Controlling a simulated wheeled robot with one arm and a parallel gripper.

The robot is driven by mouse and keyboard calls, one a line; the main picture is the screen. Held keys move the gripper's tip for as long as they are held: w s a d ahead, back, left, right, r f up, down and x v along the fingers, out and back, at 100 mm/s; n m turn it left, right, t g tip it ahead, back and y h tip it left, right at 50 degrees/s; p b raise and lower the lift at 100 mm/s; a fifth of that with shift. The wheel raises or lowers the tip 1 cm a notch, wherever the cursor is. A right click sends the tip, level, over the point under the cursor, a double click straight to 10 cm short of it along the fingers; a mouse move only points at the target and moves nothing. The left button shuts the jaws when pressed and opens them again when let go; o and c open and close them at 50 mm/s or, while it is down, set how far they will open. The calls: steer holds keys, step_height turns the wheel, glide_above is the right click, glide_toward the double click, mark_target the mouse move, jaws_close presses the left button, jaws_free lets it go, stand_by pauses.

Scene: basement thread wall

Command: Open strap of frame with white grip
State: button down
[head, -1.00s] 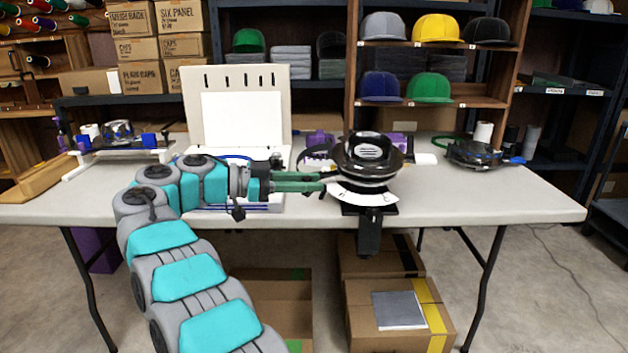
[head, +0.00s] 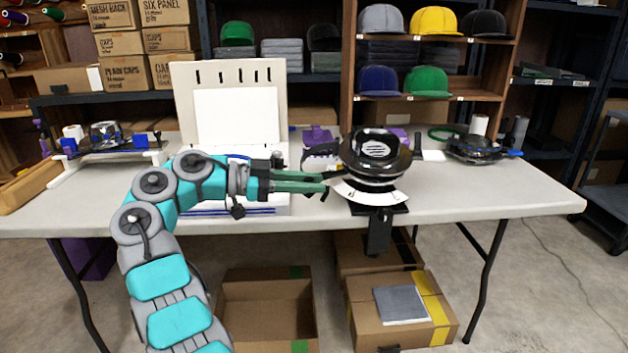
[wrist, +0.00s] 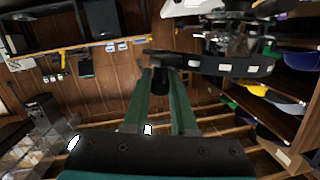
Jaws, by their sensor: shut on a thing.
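A round black cap frame (head: 375,155) sits on a black stand (head: 379,232) at the table's front, right of centre. A white curved piece (head: 370,193) shows along its front lower edge. My gripper (head: 325,183) has green fingers and reaches in from the left, beside the frame's left side. In the wrist view the gripper (wrist: 161,75) is shut on a small dark piece (wrist: 162,82), which seems to be the strap's end. The black strap (wrist: 225,66) with pale rectangles runs right from the fingertips. Whether its far end is fastened is hidden.
A white board (head: 237,117) stands behind my arm. Another frame (head: 478,148) lies at the table's right back, and one with blue clips (head: 104,136) is at the left. The table (head: 500,190) is clear at the front right.

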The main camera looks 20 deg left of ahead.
steer(key=shift+a, duration=0.15)
stand_by(0.6)
steer(key=c, duration=0.7)
jaws_free()
